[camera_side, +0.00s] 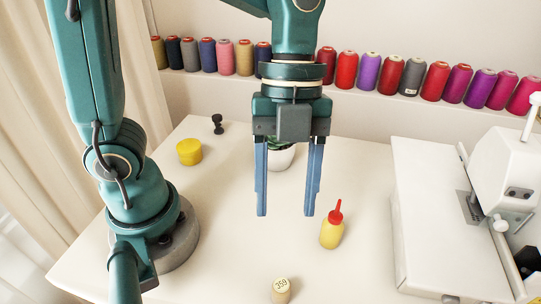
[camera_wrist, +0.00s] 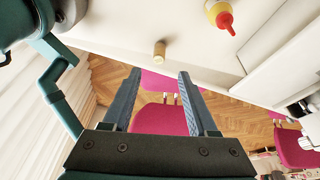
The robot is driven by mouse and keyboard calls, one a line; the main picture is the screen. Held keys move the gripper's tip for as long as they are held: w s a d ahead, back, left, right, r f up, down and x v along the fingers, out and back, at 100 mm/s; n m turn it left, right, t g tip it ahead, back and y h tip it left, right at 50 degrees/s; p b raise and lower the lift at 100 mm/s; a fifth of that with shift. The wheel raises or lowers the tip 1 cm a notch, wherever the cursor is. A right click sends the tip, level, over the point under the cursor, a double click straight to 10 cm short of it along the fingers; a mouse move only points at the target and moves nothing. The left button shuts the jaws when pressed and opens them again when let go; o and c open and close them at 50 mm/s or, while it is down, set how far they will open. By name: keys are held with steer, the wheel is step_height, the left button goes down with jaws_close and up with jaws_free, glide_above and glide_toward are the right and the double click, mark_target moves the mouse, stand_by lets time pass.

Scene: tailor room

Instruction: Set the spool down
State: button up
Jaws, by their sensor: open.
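My gripper (camera_side: 289,214) is open and empty, with its two blue-grey fingers pointing down above the white table. In the wrist view its fingers (camera_wrist: 157,72) are spread apart with nothing between them. A small tan spool (camera_side: 281,291) with a pale top marked "359" stands upright on the table at the front edge of the side view. It also shows in the wrist view (camera_wrist: 159,50), near the table edge, beyond the fingertips. The gripper is well above and behind the spool, apart from it.
A yellow bottle with a red tip (camera_side: 331,231) stands right of the gripper. A yellow round tin (camera_side: 189,151), a small black object (camera_side: 217,124) and a potted plant (camera_side: 280,156) stand farther back. A white sewing machine (camera_side: 508,170) is at right. Thread cones (camera_side: 346,69) line the shelf.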

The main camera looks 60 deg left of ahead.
steer(key=a+n+t+y, duration=0.1)
steer(key=a+n+t, duration=0.2)
steer(key=n, duration=0.9)
steer(key=s+a+r+n+t+y, duration=0.1)
steer(key=a+n+t, duration=0.3)
steer(key=a+n, duration=0.4)
steer(key=n+y, duration=0.1)
steer(key=n, duration=0.2)
steer(key=shift+r+n+t, duration=0.25)
steer(key=shift+n+t, duration=0.05)
steer(key=shift+n, duration=0.1)
